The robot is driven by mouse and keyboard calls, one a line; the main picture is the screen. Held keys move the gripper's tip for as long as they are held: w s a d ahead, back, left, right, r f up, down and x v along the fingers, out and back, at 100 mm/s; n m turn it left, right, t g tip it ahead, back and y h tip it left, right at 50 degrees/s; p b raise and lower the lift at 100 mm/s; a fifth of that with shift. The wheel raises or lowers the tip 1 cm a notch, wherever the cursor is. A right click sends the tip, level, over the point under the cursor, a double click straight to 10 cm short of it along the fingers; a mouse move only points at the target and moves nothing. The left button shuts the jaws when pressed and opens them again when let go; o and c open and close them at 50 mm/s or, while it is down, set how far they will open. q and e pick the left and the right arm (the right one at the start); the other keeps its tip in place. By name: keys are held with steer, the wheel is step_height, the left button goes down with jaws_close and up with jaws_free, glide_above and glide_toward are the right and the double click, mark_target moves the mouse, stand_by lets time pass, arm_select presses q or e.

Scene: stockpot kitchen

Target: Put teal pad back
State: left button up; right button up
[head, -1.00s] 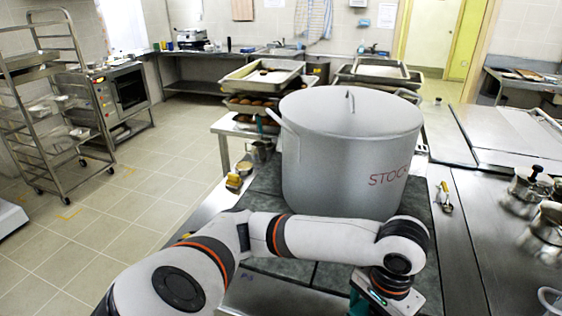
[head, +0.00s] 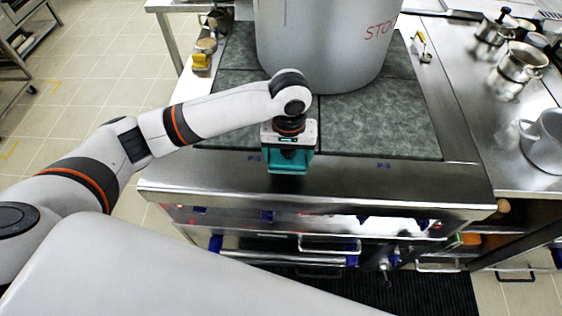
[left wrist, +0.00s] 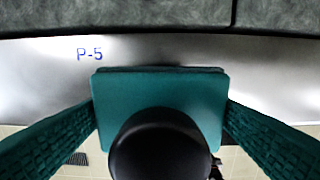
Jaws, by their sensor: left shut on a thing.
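The teal pad (left wrist: 160,85) is a flat plate with a round black part (left wrist: 160,150) in front of it in the left wrist view. My left gripper (head: 288,165) is shut on the pad, its textured teal fingers on either side. In the head view the gripper and pad are hard to tell apart. They are at the steel front ledge (head: 345,172), in front of the dark tiles; contact with the ledge cannot be told. A blue P-5 mark (left wrist: 90,54) shows on the steel just left of the pad. My right gripper is not in view.
A large stockpot (head: 320,45) stands on the dark grey tiles (head: 380,120) behind the gripper. Handles and a rail (head: 285,258) run along the front below the ledge.

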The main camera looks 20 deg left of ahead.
mark_target(287, 168)
arm_select(q)
step_height(287, 168, down, 5)
steer(key=shift+a+r, duration=0.1)
steer(key=shift+r, duration=0.05)
steer(key=shift+f, duration=0.3)
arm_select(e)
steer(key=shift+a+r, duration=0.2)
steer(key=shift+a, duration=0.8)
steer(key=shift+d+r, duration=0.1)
arm_select(q)
steer(key=o, duration=0.9)
steer(key=shift+f, duration=0.1)
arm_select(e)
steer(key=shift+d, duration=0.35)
